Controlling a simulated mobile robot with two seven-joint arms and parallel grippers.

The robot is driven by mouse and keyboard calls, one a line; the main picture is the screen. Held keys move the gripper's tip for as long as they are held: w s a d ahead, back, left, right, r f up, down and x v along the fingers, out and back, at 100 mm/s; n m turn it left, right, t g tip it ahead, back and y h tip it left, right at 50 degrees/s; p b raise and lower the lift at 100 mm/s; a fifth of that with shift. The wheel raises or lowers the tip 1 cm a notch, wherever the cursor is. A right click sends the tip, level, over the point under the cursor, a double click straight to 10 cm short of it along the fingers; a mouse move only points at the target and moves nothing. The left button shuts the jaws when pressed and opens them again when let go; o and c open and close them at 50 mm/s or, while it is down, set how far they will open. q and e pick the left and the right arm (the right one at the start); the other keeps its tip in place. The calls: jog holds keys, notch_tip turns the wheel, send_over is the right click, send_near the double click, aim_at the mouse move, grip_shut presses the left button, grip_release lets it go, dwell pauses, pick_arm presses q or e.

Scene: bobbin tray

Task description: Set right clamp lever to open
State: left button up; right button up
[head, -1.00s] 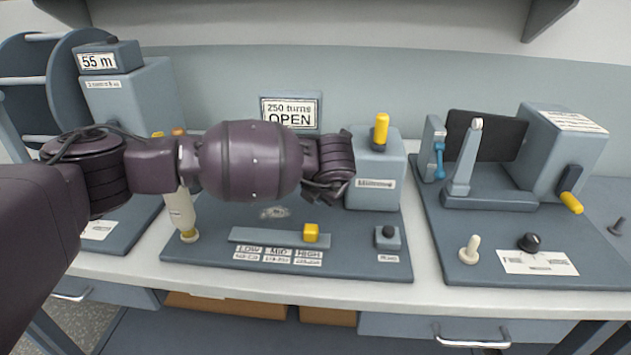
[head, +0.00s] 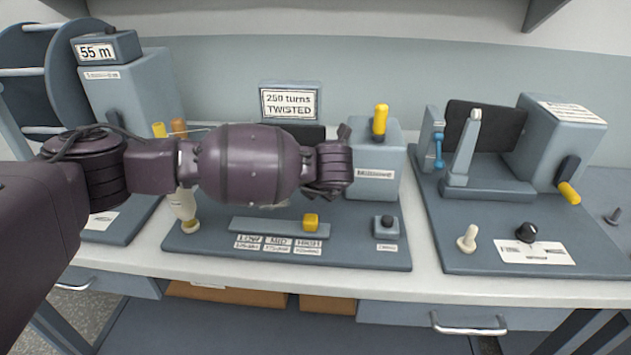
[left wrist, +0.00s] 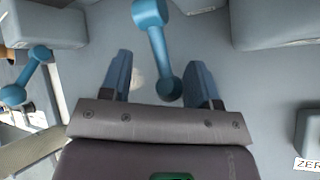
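In the left wrist view, a blue lever with a round knob at each end (left wrist: 158,45) stands between the fingers of my left gripper (left wrist: 161,72). The fingers are open, one on each side of its lower knob, with a visible gap on both sides. I take it as the right clamp lever. A second blue lever (left wrist: 28,75) sits at the left by a grey block (left wrist: 45,25). In the head view, my left arm covers both levers and the gripper's fingertips. The sign (head: 289,103) above reads "250 turns TWISTED". My right gripper is not in view.
A grey box with an upright yellow handle (head: 380,122) stands right of my left wrist. Another station (head: 480,262) is at the right, a reel (head: 35,75) at the left.

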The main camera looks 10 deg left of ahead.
pick_arm(q)
jog(key=p+v, duration=0.1)
jog(key=v, duration=1)
jog(key=shift+p, duration=0.3)
jog(key=shift+f, duration=0.1)
